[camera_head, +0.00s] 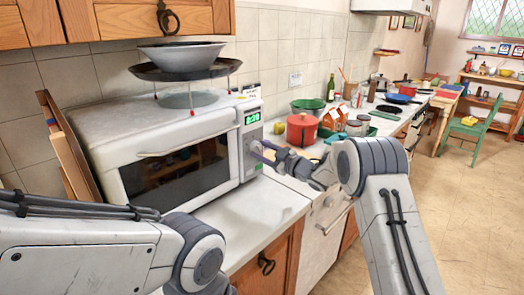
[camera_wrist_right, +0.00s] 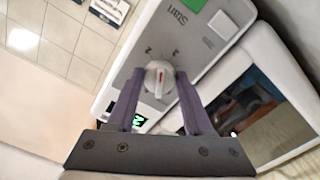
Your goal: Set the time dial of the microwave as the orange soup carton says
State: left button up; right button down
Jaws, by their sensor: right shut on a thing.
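The white microwave (camera_head: 100,125) stands on the counter with its door shut. Its control panel has a lit green display (camera_head: 252,117), whose digits are too small to read surely. In the right wrist view the time dial (camera_wrist_right: 158,76) is a pale round knob with a red mark, near the printed numbers 2 and 3. My right gripper (camera_head: 262,150) is at the panel, its two fingers on either side of the dial and shut on it. An orange carton (camera_head: 335,118) stands behind the red pot; its print is unreadable here. My left gripper is out of view.
A pan and a grey bowl (camera_head: 182,56) sit on a rack above the microwave. A red pot (camera_head: 301,130), a green pot (camera_head: 307,105) and jars stand further along the counter. A wooden board (camera_head: 65,150) leans at the microwave's left. A green Start button (camera_wrist_right: 195,5) lies near the dial.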

jog(key=shift+f, duration=0.1)
jog(key=shift+c, duration=1.5)
grip_release()
jog(key=shift+d, duration=0.1)
jog(key=b+v, duration=0.2)
jog(key=v, duration=0.8)
jog(key=shift+d, duration=0.15)
jog(key=shift+s, duration=0.15)
